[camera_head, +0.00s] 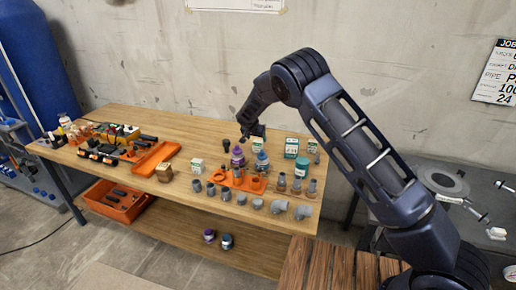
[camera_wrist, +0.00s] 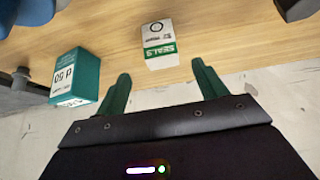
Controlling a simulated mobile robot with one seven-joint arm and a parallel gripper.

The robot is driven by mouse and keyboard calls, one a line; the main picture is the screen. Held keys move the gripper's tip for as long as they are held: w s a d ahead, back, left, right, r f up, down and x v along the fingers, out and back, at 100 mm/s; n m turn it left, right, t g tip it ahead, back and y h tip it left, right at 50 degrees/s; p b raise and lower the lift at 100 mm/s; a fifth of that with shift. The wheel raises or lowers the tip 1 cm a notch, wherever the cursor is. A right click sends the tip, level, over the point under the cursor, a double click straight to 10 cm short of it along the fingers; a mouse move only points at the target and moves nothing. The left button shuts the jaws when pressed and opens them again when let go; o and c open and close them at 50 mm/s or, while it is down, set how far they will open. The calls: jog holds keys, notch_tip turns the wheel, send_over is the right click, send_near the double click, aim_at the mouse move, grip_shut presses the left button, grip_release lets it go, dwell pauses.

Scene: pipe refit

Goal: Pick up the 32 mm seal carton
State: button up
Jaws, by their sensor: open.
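A small white seal carton with a green band marked SEALS (camera_wrist: 160,42) stands on the wooden bench in the wrist view, beyond my open fingertips and roughly centred between them. Its size mark is not readable. My gripper (camera_wrist: 160,78) is open and empty, with its green fingers apart. In the head view my gripper (camera_head: 250,131) hangs over the back of the bench, above a white and green carton (camera_head: 257,145). Similar cartons stand at the back right (camera_head: 312,146) and mid-bench (camera_head: 197,166); I cannot read their sizes.
A teal box marked d 50 (camera_wrist: 78,80) stands beside the carton in the wrist view. In the head view, a purple-capped bottle (camera_head: 238,156), an orange holder (camera_head: 244,181) and several grey fittings crowd the bench. A concrete wall is close behind.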

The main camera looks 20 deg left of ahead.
aim_at(257, 142)
jog(key=x, duration=0.8)
jog(key=shift+s+a+f, duration=0.1)
jog(key=shift+s+a, duration=0.05)
jog(key=shift+a, duration=0.05)
jog(key=c, duration=1.1)
